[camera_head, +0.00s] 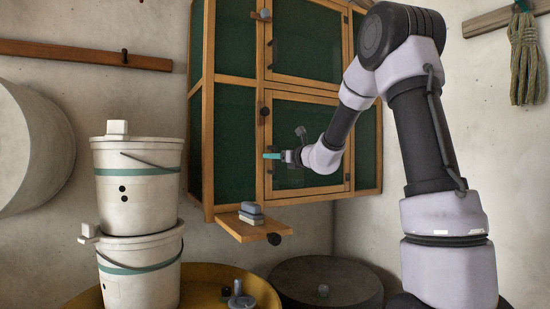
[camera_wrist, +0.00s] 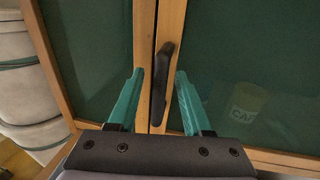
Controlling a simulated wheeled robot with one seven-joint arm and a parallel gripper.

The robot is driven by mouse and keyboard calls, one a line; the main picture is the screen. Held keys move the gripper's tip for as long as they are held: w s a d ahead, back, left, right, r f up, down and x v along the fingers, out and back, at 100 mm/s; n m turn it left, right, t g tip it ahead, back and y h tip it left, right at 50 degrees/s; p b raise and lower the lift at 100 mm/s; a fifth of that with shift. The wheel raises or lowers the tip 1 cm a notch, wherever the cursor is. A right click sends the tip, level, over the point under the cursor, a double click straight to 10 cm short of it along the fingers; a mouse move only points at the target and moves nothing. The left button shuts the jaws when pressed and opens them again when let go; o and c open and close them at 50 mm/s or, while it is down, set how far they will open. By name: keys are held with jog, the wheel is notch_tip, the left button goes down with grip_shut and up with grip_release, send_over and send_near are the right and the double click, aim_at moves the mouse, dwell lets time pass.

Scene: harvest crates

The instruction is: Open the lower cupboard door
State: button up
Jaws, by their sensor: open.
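The lower cupboard door (camera_head: 308,140) has a wooden frame around a dark green mesh panel. It looks shut, its left edge in line with the cabinet frame. In the wrist view a long dark handle (camera_wrist: 163,85) stands near-upright on its wooden edge. My gripper (camera_head: 271,156) is in front of this left edge in the head view, hiding part of it. In the wrist view my gripper (camera_wrist: 158,78) is open, with one teal finger on each side of the handle. I see no contact; whether the fingertips reach around the handle is unclear.
The upper door (camera_head: 308,40) is closed above. A dark knob (camera_head: 265,111) sits on the lower door's upper left. Stacked white buckets (camera_head: 137,200) stand left. A can shows behind the mesh (camera_wrist: 250,103).

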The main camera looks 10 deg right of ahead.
grip_shut()
dwell(1.4)
